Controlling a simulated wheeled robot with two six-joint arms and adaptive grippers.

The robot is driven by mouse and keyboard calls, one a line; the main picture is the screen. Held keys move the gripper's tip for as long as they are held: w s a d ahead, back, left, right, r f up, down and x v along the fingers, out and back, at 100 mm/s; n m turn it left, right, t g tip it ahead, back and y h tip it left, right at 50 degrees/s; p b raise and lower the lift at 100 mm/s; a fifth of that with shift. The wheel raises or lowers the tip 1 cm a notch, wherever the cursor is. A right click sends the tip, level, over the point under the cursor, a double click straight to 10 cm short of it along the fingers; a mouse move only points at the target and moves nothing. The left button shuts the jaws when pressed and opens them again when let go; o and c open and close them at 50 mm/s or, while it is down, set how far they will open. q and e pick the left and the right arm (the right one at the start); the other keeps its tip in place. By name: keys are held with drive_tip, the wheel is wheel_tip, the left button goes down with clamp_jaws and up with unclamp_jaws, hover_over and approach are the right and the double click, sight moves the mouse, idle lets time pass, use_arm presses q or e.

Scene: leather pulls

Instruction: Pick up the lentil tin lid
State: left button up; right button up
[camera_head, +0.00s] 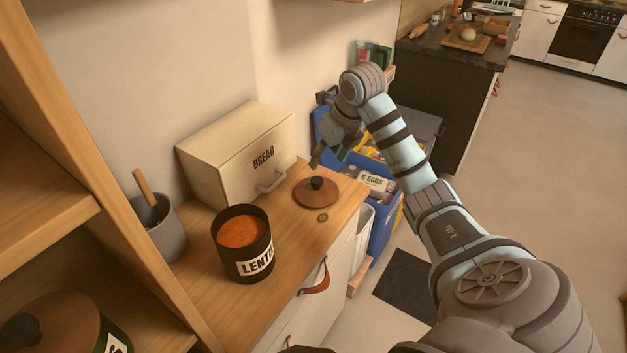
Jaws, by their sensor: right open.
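The lentil tin lid (316,195) is a flat brown disc with a dark round knob. It lies on the wooden counter (290,232), in front of the bread box. The black lentil tin (246,262) stands to its left, uncovered and filled with orange-red lentils. My right gripper (331,155) is open and empty, above and slightly right of the lid, apart from it. Part of the gripper is hidden behind my own wrist. My left gripper is not in view.
The bread box (240,155) stands against the wall behind the lid. A grey pot (163,235) with a wooden-handled utensil is at the left. A blue crate (384,225) with an egg carton (372,183) stands beyond the counter's right edge. Shelving rises at the left.

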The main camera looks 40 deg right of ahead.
sight(317, 179)
drive_tip(key=x, duration=1)
drive_tip(key=shift+s+a+f, duration=0.2)
drive_tip(key=shift+a+f, duration=0.05)
drive_tip(key=shift+a, duration=0.1)
clamp_jaws()
